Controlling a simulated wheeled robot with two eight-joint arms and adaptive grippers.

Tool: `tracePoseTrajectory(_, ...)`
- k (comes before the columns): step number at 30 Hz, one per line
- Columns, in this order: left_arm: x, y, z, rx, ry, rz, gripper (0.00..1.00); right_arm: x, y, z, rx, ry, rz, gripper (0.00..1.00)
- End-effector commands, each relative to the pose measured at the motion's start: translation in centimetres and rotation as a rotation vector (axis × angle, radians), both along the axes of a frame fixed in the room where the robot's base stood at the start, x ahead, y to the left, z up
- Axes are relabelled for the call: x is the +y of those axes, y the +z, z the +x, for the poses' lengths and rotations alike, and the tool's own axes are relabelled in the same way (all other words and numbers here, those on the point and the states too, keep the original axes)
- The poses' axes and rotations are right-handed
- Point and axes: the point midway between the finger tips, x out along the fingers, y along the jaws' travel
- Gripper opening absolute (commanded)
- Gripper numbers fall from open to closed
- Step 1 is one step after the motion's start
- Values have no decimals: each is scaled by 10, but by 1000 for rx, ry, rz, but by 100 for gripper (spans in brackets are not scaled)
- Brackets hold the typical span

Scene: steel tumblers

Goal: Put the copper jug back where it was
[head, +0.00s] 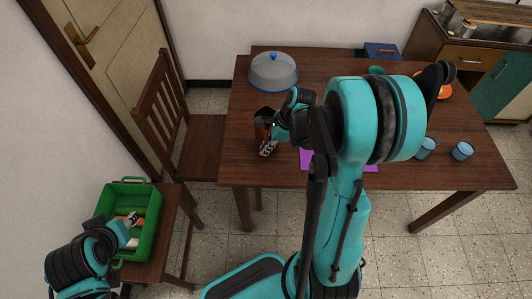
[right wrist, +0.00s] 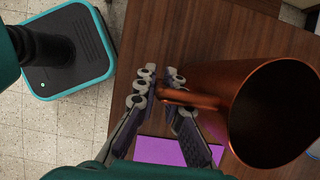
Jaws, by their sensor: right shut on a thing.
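The copper jug (head: 261,130) is near the left part of the wooden table, partly hidden by my right gripper (head: 267,147). In the right wrist view the jug (right wrist: 230,85) shows its open, dark mouth, and its handle (right wrist: 178,96) lies between the fingers of my right gripper (right wrist: 160,90), which is shut on it. I cannot tell whether the jug touches the table (head: 320,72). A purple mat (head: 358,168) lies on the table to the right of the jug, mostly behind my right arm. My left gripper (head: 132,219) is over the green crate; its jaws are too small to read.
The green crate (head: 152,222) stands on a small wooden stand at the lower left. A grey dome with a blue knob (head: 273,72) is behind the jug. Bluish tumblers (head: 462,151) stand at the table's right. A chair (head: 165,110) stands at its left side.

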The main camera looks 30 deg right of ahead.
Motion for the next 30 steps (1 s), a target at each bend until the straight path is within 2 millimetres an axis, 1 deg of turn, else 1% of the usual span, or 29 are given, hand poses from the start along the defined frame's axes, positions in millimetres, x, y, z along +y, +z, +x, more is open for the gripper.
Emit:
tracePoseTrajectory(1,0,-6,0,0,0,0,40,0,-10,0,-1,0,0,0)
tracePoseTrajectory(3,0,-12,0,0,0,0,40,0,-21,0,-1,1,-1,0)
tracePoseTrajectory(5,0,-16,0,0,0,0,40,0,-28,0,-1,1,-1,0)
tracePoseTrajectory(12,0,-14,0,0,0,0,40,0,-27,0,-1,1,-1,0)
tracePoseTrajectory(16,0,-18,0,0,0,0,40,0,-31,0,-1,1,-1,0)
tracePoseTrajectory(17,0,-17,0,0,0,0,40,0,-30,0,-1,1,-1,17)
tracePoseTrajectory(18,0,-16,0,0,0,0,40,0,-30,0,-1,1,-1,27)
tracePoseTrajectory(19,0,-16,0,0,0,0,40,0,-29,0,-1,1,-1,30)
tracePoseTrajectory(29,0,-16,0,0,0,0,40,-1,-31,0,-1,1,-1,30)
tracePoseTrajectory(30,0,-14,0,0,0,0,40,-1,-28,0,-1,0,0,30)
